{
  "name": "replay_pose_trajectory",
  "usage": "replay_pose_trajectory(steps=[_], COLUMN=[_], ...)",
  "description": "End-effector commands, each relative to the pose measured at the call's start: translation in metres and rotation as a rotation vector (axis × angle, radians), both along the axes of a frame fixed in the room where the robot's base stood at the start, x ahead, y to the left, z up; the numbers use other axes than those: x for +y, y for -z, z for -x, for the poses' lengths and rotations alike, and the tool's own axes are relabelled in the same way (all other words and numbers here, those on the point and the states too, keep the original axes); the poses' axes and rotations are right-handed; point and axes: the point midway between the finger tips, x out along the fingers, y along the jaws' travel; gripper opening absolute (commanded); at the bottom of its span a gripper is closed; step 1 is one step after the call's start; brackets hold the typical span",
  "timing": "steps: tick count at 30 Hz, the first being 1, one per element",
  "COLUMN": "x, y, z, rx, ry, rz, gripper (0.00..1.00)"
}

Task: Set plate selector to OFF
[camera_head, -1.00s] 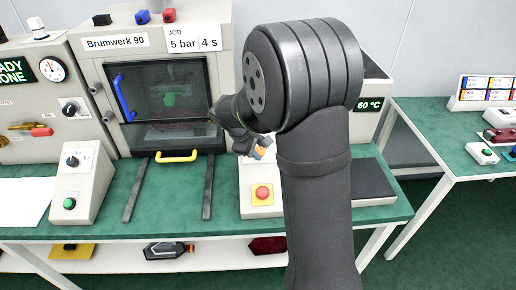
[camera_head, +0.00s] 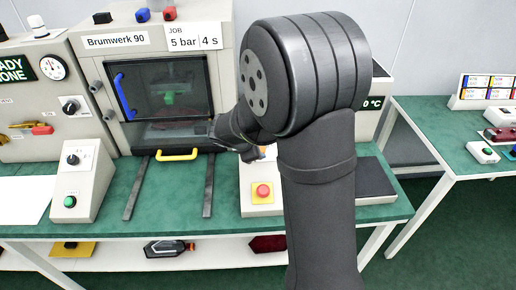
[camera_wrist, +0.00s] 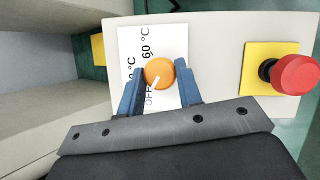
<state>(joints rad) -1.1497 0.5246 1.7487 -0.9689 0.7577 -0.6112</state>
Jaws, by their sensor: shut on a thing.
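The plate selector is an orange round knob (camera_wrist: 160,71) with a white pointer line, on a white label card (camera_wrist: 138,45). In the wrist view the pointer line is directed down-left toward the printed OFF, which is partly covered. The temperature marks beside it are partly hidden too. My gripper (camera_wrist: 159,76) has its two blue fingers on either side of the knob and is shut on it. In the head view a bit of the orange knob (camera_head: 262,152) shows beside my arm, which hides most of the selector.
A red emergency button (camera_wrist: 296,74) on a yellow plate stands to the right of the selector in the wrist view. The press with its blue handle (camera_head: 124,97) is at the left. A temperature display (camera_head: 372,103) is partly covered by my arm.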

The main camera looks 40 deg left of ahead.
Motion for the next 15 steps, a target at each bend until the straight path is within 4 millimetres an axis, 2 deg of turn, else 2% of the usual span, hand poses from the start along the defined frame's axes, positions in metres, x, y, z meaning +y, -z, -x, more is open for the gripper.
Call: replay_pose_trajectory(steps=[12, 13, 15], x=[0.0001, 0.0001, 0.0001], y=[-0.0003, -0.0003, -0.0003], z=[-0.0002, -0.0002, -0.0002], rx=[-0.002, -0.002, -0.002], ry=[-0.006, -0.006, -0.006], rz=[0.002, 0.002, 0.002], gripper=[0.09, 0.38, 0.52])
